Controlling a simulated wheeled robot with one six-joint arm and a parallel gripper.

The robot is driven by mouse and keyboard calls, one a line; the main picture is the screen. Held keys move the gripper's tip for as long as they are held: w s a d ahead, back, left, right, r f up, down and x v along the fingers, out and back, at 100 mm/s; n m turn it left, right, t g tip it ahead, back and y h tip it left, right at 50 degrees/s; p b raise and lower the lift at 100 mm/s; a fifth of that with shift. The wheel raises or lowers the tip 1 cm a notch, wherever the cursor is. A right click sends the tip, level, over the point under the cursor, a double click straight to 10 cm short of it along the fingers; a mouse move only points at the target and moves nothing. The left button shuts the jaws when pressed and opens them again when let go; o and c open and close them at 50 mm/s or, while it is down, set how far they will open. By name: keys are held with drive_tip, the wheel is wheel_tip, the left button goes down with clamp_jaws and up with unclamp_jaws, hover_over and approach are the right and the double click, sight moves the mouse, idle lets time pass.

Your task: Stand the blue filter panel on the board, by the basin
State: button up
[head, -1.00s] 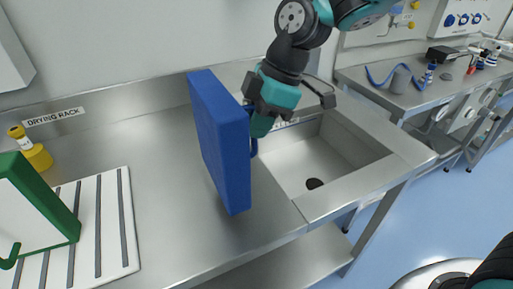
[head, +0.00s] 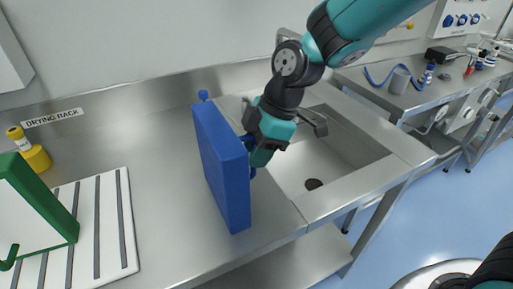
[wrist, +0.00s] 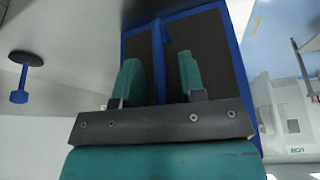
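The blue filter panel (head: 220,165) is upright in the head view, over the steel counter left of the basin (head: 325,165). My gripper (head: 256,155) is at its right side, holding it by a blue rib or handle. In the wrist view my gripper's fingers (wrist: 160,80) are on either side of the blue rib (wrist: 158,50) on the panel's dark, blue-framed face (wrist: 212,50). I cannot tell whether the panel's lower edge touches the counter. The white slotted board (head: 112,240) lies at the left, apart from the panel.
A green-framed panel (head: 45,200) stands on the board. A yellow bottle (head: 35,155) is behind it, under the "DRYING RACK" label (head: 53,118). Bare counter (head: 160,190) lies between board and panel.

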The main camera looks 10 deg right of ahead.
drive_tip(key=v, duration=1.2)
drive_tip(key=s+d+f+m, duration=0.1)
drive_tip(key=s+m, duration=0.5)
drive_tip(key=s, duration=0.3)
drive_tip(key=s+d+f+m, duration=0.1)
drive_tip(key=s+m, duration=0.5)
drive_tip(key=s, duration=0.2)
drive_tip(key=shift+s+d, duration=0.3)
drive_tip(key=shift+s, duration=0.1)
